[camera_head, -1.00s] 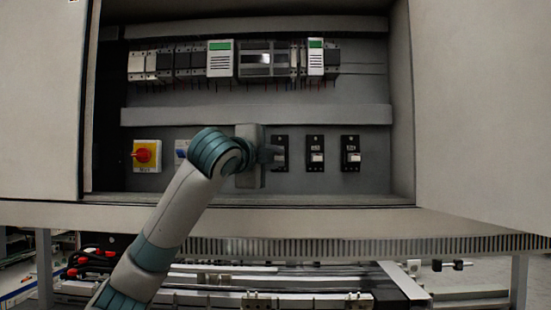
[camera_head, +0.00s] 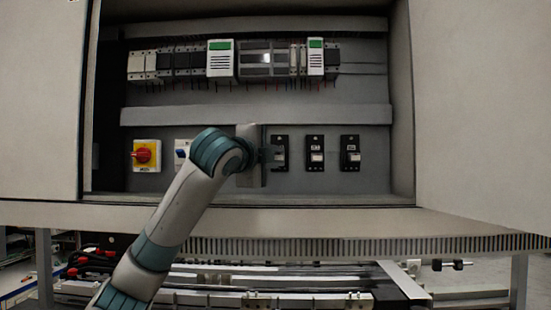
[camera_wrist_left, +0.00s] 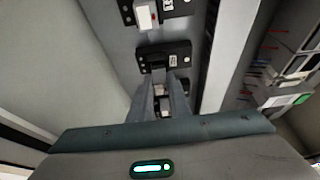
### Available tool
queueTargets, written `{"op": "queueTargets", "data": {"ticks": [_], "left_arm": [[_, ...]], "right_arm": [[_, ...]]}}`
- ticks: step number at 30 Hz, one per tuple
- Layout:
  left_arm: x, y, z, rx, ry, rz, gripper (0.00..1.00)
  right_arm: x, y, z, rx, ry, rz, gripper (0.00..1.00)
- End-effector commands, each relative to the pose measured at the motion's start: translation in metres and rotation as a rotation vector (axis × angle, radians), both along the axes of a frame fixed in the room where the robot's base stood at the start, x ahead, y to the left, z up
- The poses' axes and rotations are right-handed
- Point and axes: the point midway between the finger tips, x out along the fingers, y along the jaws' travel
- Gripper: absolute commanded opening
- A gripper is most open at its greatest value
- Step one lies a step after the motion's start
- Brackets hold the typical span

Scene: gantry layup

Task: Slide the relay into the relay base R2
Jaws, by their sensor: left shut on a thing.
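Three black relay bases stand in a row on the cabinet's back panel: a left one (camera_head: 283,146), a middle one (camera_head: 314,143) and a right one (camera_head: 350,143). The middle and right ones show pale blocks on their fronts. My left gripper (camera_head: 274,156) is at the left base, its fingers pointing at it. In the left wrist view, the fingers (camera_wrist_left: 168,78) are shut on the relay, of which only a little shows between them, close against a labelled black base (camera_wrist_left: 178,52). Whether the relay is seated cannot be told. My right gripper is not in view.
A grey duct (camera_head: 300,115) runs above the bases, below a row of rail modules (camera_head: 220,58). Open doors flank the cabinet.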

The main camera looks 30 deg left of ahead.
Motion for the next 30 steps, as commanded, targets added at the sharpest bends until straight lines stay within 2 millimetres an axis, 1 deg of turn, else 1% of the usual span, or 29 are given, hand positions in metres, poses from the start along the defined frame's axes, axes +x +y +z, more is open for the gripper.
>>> {"op": "queueTargets", "data": {"ticks": [14, 15, 16, 17, 26, 30], "left_arm": [[0.0087, 0.0053, -0.0003, -0.001, 0.001, 0.001, 0.00], [0.0083, 0.0052, -0.0001, -0.001, 0.000, 0.000, 0.26], [0.0083, 0.0051, -0.0001, -0.001, 0.000, 0.000, 0.33], [0.0083, 0.0051, -0.0001, -0.001, 0.000, 0.000, 0.38], [0.0079, 0.0050, -0.0003, -0.001, 0.000, 0.000, 0.38], [0.0038, 0.0043, -0.0007, -0.001, -0.001, 0.000, 0.38]], "right_arm": [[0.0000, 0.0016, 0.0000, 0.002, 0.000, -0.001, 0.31], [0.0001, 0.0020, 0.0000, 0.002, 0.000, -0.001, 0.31], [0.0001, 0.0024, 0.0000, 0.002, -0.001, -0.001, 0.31], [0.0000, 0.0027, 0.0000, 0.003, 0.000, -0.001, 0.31], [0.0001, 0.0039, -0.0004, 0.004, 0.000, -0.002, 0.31], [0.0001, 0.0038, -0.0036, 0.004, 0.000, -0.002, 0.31]]}}
